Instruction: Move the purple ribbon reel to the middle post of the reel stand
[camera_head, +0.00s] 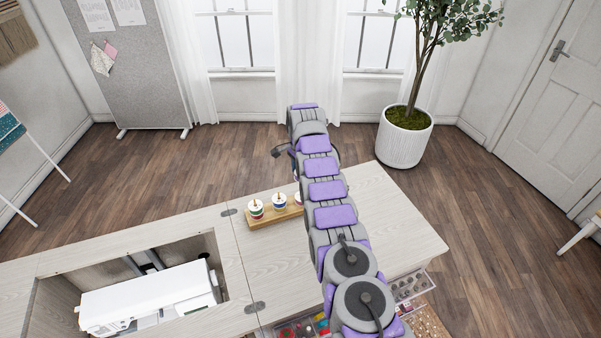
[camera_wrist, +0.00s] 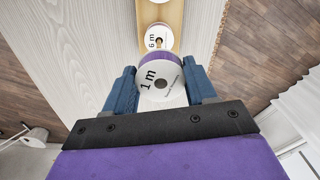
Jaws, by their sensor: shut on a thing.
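The purple ribbon reel (camera_wrist: 152,62) is between the two fingers of my gripper (camera_wrist: 160,84) in the wrist view. Its white face reads "1 m", and no post shows through its dark centre hole. The wooden reel stand (camera_wrist: 174,14) runs away beyond it, its near end hidden by the reel. A white-faced reel marked "6 m" (camera_wrist: 153,36) sits on a post just beyond. In the head view the stand (camera_head: 262,222) bears a left reel (camera_head: 256,210) and a blue-banded reel (camera_head: 280,203). A third white top (camera_head: 298,197) is partly hidden by my arm.
The pale cabinet top (camera_head: 385,215) is clear right of my arm. A white sewing machine (camera_head: 145,300) sits in the recess at left. Open drawers with sewing supplies (camera_head: 412,287) stick out at the front. A potted tree (camera_head: 403,140) stands behind.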

